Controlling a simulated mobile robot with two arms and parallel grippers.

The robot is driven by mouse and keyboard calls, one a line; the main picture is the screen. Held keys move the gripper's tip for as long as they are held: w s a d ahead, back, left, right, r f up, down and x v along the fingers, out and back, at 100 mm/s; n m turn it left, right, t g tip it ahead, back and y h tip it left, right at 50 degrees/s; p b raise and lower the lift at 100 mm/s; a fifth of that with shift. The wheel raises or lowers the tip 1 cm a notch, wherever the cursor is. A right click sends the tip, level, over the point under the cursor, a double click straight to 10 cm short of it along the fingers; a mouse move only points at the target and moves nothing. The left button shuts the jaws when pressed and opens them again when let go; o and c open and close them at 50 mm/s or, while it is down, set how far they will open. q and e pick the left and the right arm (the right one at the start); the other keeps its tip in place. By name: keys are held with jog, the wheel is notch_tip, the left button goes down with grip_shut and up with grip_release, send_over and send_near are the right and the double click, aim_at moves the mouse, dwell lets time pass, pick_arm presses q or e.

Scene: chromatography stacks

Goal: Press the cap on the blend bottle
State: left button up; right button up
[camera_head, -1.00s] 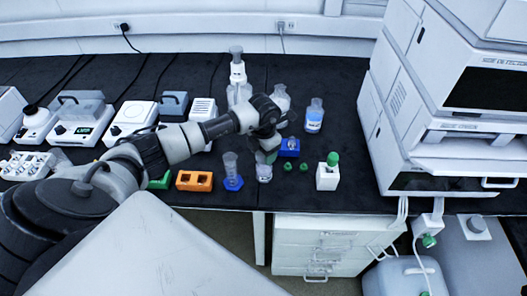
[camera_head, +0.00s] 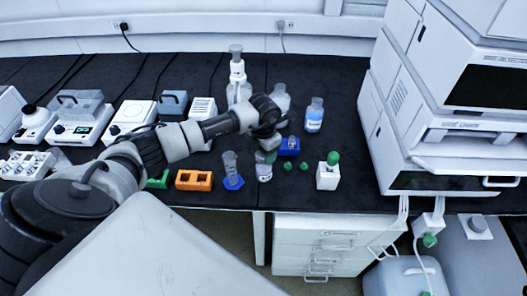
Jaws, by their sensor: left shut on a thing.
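A small clear bottle (camera_head: 264,174) with a pale label stands near the front edge of the black bench, upright or nearly so. My left gripper (camera_head: 269,154) is directly above it, pointing down, and is shut on a green cap at the bottle's mouth. The cap is mostly hidden by the fingers, and I cannot tell whether it is seated on the bottle. Two loose green caps, a left one (camera_head: 288,166) and a right one (camera_head: 304,166), lie on the bench to the right. My right gripper is not in view.
A blue holder (camera_head: 289,150) is just behind the loose caps. A white block (camera_head: 327,178) with a green-topped item stands right. A blue-based clear tube (camera_head: 231,170) and an orange rack (camera_head: 194,180) are left. A blue-liquid bottle (camera_head: 314,117) stands behind; the instrument stack (camera_head: 440,130) bounds the right.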

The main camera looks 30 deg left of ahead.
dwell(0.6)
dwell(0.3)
pick_arm(q)
jog(key=o, duration=1)
jog(key=shift+o, duration=0.7)
jog(key=shift+o, duration=1.1)
jog(key=shift+r+p, duration=2.3)
jog(key=shift+r, duration=1.2)
